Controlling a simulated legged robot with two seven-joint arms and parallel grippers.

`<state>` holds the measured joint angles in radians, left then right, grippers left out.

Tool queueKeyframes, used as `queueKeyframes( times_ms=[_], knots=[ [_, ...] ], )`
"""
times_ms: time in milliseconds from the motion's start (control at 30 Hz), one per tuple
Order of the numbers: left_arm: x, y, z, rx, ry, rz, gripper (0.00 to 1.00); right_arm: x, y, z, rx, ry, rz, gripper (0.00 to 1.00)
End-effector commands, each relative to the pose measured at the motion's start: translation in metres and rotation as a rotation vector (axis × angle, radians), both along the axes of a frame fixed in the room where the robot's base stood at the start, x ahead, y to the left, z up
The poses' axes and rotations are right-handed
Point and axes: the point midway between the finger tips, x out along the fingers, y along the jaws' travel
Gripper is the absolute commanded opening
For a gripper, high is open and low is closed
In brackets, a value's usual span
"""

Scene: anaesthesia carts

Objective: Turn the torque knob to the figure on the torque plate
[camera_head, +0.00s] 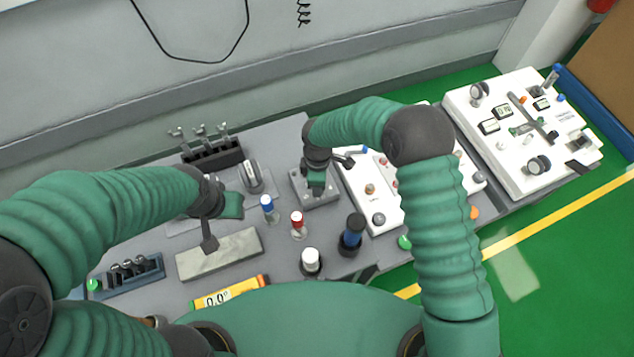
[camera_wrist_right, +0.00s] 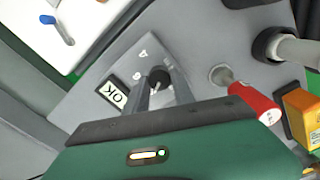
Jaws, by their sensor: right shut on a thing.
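My right gripper (camera_head: 316,190) reaches down onto a grey plate (camera_head: 328,199) in the middle of the bench. In the right wrist view my right gripper (camera_wrist_right: 158,92) is shut on a dark round knob (camera_wrist_right: 159,76). The gripper hides part of the knob and the plate. My left gripper (camera_head: 209,242) points down over a pale grey block (camera_head: 232,255); its finger gap cannot be made out. A yellow-framed display (camera_head: 228,294) at the front reads about 0.0.
A blue-capped post (camera_head: 267,205), a red-capped post (camera_head: 297,220), a white-capped knob (camera_head: 311,260) and a blue-black knob (camera_head: 352,234) stand close by. Levers (camera_head: 210,148) stand at the back. White panels, including one at far right (camera_head: 520,160), carry more controls.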

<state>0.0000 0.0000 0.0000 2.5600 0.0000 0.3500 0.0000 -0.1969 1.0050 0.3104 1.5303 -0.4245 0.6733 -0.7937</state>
Motion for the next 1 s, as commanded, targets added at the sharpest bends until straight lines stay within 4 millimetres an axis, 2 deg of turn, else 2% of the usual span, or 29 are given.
queueKeyframes(
  times_ms=[400,433,600,867,1000],
  knots=[
    [0.0,0.0,0.0,0.0,0.0,0.0,0.36,0.0,-0.003,-0.001,-0.005,0.002,0.006,0.0],
    [0.0,0.0,0.0,0.0,0.0,0.0,0.36,0.0,-0.003,-0.001,-0.005,0.002,0.005,0.32],
    [0.0,0.0,0.0,0.0,0.0,0.0,0.36,0.0,-0.002,-0.001,-0.003,0.001,0.006,0.52],
    [0.0,0.0,0.0,0.0,0.0,0.0,0.36,0.0,-0.001,0.0,-0.002,-0.001,0.006,0.52],
    [0.0,0.0,-0.001,0.0,0.0,0.0,0.36,0.002,0.0,0.012,0.0,-0.004,0.005,0.52]
  ],
)
